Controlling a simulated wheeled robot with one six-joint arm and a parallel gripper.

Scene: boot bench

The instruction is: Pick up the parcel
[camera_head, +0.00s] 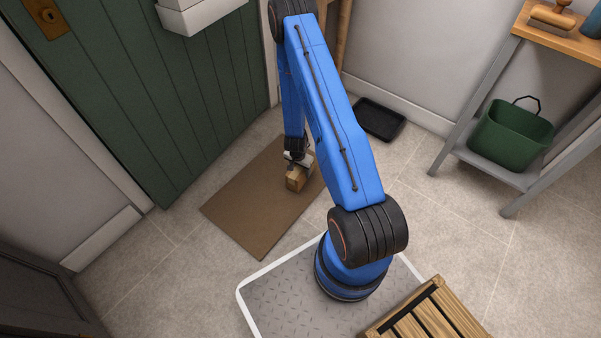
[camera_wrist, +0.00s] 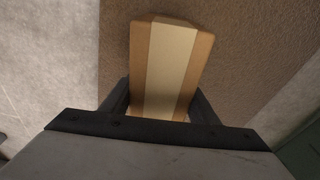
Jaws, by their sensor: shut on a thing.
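The parcel (camera_head: 296,178) is a small brown box with a pale tape strip along its top. It is at the brown doormat (camera_head: 248,205) in front of the green door; I cannot tell whether it touches the mat. In the wrist view the parcel (camera_wrist: 170,65) lies between the two dark fingers of my gripper (camera_wrist: 158,108). My gripper (camera_head: 297,162) is shut on the parcel from above in the head view. The parcel's near end is hidden by the gripper body in the wrist view.
The green door (camera_head: 150,80) stands behind the mat. A black tray (camera_head: 380,119) lies by the back wall. A grey-legged bench holds a green bucket (camera_head: 511,134) on its lower shelf. A slatted wooden crate (camera_head: 430,315) is at the lower right. Tiled floor right of the mat is clear.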

